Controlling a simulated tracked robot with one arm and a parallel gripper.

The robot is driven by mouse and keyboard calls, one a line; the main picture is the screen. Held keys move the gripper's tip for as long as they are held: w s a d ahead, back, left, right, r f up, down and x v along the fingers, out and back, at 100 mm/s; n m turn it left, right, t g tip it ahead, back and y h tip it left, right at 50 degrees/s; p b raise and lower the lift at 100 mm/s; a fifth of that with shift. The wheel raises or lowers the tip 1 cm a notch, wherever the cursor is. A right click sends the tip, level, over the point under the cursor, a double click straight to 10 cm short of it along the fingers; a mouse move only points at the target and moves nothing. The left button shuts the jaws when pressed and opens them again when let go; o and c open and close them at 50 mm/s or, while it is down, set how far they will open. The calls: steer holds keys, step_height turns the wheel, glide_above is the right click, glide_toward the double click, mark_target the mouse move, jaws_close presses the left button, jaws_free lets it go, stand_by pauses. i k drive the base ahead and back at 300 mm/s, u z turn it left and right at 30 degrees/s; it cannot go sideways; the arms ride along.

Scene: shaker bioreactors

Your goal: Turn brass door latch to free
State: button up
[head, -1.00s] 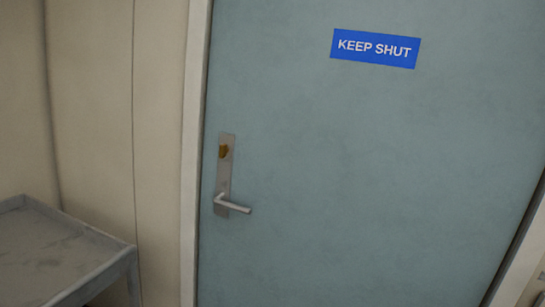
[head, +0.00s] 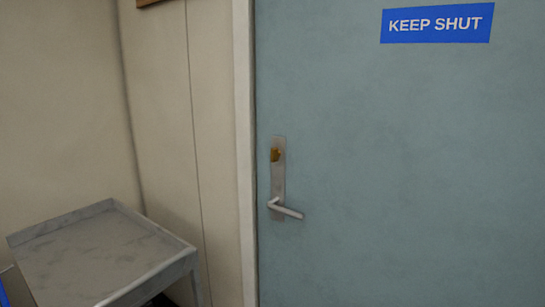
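The brass latch (head: 276,155) is a small brass-coloured turn piece near the top of a metal plate (head: 278,182) on the door. A silver lever handle (head: 286,209) sits below it on the same plate and points right. The blue-grey door (head: 400,170) looks closed in its pale frame (head: 245,150). The latch is too small to tell its exact turn position. My gripper is not in view.
A grey metal table (head: 100,255) with a raised rim stands at the lower left, beside the beige wall (head: 165,110). A blue "KEEP SHUT" sign (head: 437,23) is on the door. A blue thing shows at the lower left edge. No obstacle shows directly before the door.

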mark_target(275, 152)
steer(key=z, duration=0.1)
steer(key=i, duration=1)
steer(key=u, duration=0.1)
